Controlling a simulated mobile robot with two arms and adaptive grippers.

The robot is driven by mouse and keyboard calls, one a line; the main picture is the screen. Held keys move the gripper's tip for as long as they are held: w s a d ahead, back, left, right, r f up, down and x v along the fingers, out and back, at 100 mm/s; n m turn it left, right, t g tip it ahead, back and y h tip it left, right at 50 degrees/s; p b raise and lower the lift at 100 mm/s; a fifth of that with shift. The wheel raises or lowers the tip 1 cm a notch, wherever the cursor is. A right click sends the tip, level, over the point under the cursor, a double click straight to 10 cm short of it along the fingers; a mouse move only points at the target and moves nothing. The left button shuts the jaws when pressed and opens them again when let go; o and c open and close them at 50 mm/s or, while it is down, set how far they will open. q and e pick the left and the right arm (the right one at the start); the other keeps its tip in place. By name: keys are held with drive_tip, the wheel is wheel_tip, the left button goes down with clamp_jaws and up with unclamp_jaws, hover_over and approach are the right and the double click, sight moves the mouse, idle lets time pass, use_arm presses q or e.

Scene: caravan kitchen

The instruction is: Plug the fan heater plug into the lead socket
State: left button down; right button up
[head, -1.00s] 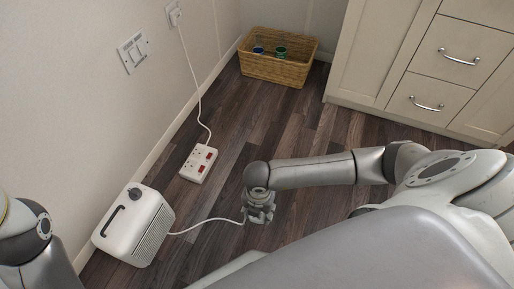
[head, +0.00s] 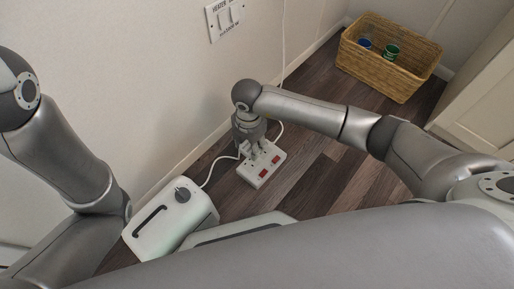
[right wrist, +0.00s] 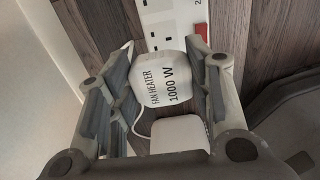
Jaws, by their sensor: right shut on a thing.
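The white plug marked "FAN HEATER 1000 W" (right wrist: 168,82) is between the fingers of my right gripper (right wrist: 165,85), which is shut on it. In the head view, my right gripper (head: 248,150) points down at the left end of the white lead socket (head: 262,166), a strip with red switches lying on the floor. The strip's outlets (right wrist: 175,22) show just beyond the plug in the right wrist view. The plug hides its own pins, so I cannot tell whether it touches the socket. My left arm shows at the left, its gripper out of view.
The white fan heater (head: 172,218) stands near the wall, its cable running up to the plug. A wicker basket (head: 388,62) with cups is at the back. A wall switch plate (head: 226,17) and a cabinet (head: 478,95) are nearby. Wooden floor (head: 330,180) is clear right of the strip.

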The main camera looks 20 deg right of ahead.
drive_tip(key=b, duration=0.6)
hover_over(251, 164)
drive_tip(key=shift+f, duration=3.75)
drive_tip(key=shift+p, duration=0.45)
drive_tip(key=shift+f+b, duration=0.65)
drive_tip(key=shift+f, duration=0.45)
drive_tip(key=shift+f, duration=0.3)
drive_tip(key=o, duration=1.1)
drive_tip(key=shift+s+f, duration=0.1)
drive_tip(key=shift+f, duration=0.1)
drive_tip(key=shift+r, duration=0.15)
